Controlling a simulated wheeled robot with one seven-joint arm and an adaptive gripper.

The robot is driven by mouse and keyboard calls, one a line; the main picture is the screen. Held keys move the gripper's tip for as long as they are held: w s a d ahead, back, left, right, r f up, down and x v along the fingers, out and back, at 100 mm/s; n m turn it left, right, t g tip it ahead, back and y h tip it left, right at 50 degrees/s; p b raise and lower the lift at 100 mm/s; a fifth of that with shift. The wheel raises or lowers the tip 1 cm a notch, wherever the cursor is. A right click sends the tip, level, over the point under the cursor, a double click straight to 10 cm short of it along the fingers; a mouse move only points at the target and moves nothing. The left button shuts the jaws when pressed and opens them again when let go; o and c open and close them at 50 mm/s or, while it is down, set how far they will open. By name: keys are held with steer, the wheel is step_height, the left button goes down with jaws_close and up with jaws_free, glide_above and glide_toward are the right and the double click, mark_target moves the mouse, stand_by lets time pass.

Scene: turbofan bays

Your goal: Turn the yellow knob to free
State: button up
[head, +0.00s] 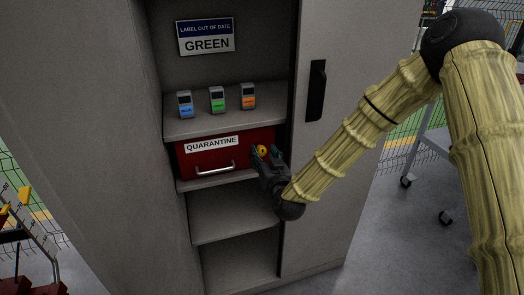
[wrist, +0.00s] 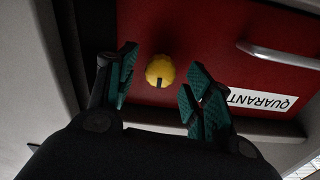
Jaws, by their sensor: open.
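The yellow knob (head: 262,150) is on the right part of the red quarantine drawer front (head: 190,165) in the cabinet. In the wrist view the knob (wrist: 160,71) is round, with a dark mark at its lower edge in the picture. My gripper (head: 266,153) is in front of the knob, its fingers open. In the wrist view the teal-padded fingertips (wrist: 160,62) stand to either side of the knob, with gaps on both sides and no visible contact. Any position lettering around the knob cannot be made out.
A metal handle (head: 215,170) and a QUARANTINE label (head: 211,145) are on the drawer front. Three small devices, blue (head: 185,104), green (head: 217,99) and orange (head: 248,96), stand on the shelf above. The cabinet door with a black handle (head: 316,90) is right. Lower shelves are empty.

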steer(key=shift+x, duration=1.05)
steer(key=shift+c, duration=0.3)
steer(key=c, duration=1)
steer(key=shift+o, duration=0.2)
